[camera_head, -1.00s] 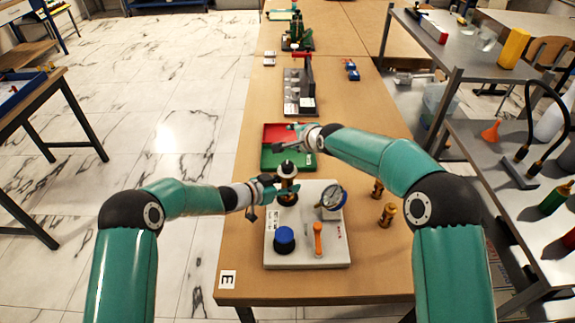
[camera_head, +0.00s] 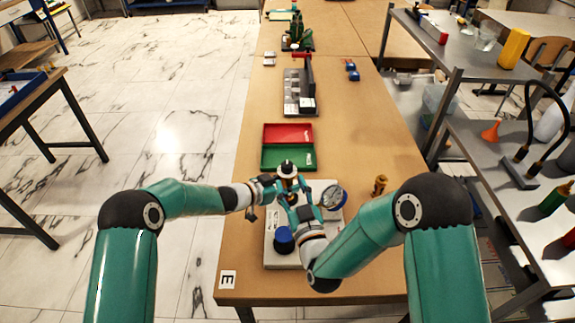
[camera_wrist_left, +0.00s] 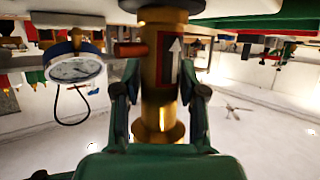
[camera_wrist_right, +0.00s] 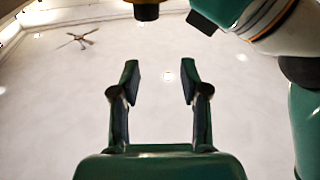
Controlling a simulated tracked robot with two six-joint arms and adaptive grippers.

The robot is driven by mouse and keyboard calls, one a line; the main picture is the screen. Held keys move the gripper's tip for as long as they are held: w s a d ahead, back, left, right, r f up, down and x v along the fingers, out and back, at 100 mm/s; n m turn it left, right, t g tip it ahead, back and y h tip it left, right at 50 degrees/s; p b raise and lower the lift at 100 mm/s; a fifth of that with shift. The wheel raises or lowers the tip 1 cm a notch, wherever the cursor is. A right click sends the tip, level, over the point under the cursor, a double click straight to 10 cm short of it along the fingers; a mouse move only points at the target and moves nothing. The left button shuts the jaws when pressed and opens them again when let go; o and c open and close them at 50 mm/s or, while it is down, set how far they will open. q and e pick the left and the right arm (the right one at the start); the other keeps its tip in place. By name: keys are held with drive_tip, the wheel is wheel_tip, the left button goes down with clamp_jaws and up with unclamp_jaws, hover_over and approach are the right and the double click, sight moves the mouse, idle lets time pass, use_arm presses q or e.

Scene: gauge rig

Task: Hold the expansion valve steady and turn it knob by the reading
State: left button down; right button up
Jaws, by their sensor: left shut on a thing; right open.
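My right gripper (camera_head: 292,198) is open and empty, close in front of the valve. In the right wrist view its fingers (camera_wrist_right: 160,85) stand apart, with a brass piece (camera_wrist_right: 147,10) beyond them. The round gauge (camera_head: 334,196) is right of the valve; its reading is too small to tell.
A blue cap (camera_head: 284,239) is on the board's front left. My right arm covers much of the board's right side. A brass fitting (camera_head: 380,185) stands at the right. The red and green tray (camera_head: 287,146) lies behind the board.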

sight(289, 169)
drive_tip(key=shift+m+g+h, duration=0.3)
drive_tip(key=shift+m+h, duration=0.3)
drive_tip(key=w+f, duration=0.1)
drive_tip(key=w, duration=0.6)
drive_tip(key=w+a+f, duration=0.1)
drive_tip(key=w, duration=0.2)
drive_tip(key=shift+w+f, duration=0.15)
drive_tip(key=shift+f, duration=0.15)
clamp_jaws()
